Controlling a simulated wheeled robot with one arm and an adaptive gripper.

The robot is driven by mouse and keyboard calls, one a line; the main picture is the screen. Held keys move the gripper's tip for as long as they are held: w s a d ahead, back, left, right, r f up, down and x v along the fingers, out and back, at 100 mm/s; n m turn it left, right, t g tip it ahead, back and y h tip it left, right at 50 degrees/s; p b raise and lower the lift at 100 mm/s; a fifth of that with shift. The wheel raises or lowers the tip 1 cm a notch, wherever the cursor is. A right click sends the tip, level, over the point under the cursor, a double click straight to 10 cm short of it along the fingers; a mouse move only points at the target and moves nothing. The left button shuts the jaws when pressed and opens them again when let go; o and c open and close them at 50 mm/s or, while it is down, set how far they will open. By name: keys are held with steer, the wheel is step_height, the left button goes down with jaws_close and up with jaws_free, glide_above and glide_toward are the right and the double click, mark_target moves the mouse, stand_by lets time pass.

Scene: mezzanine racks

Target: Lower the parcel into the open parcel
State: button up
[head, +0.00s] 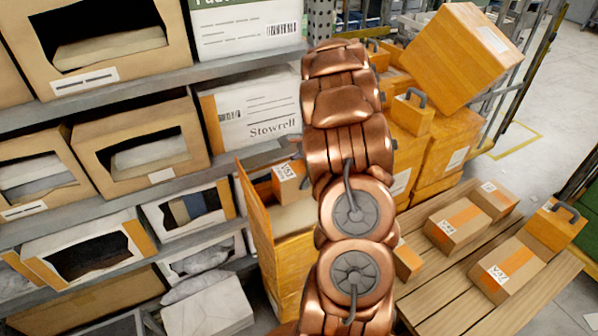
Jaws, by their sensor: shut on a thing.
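The open parcel (288,268) is a tall yellow-orange box left of my arm, with a flap standing up on its left side. A small brown parcel (289,183) with an orange band and a white label is at its opening, near the back. My gripper (297,152) shows only as a small dark part just above this parcel, and it is shut on it. My copper arm hides most of the gripper and the right side of the open parcel. I cannot tell whether the small parcel touches the box.
Shelves (255,54) with boxes stand close on the left. A wooden pallet (545,279) on the right carries several small parcels. Stacked orange boxes (452,150) and a large tilted box (458,58) stand behind. Open floor (560,128) lies at far right.

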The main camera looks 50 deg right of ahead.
steer(key=shift+f+b, duration=1.4)
steer(key=shift+f, duration=5.1)
steer(key=o, duration=1.8)
steer(key=shift+o, duration=0.2)
steer(key=v, duration=1.2)
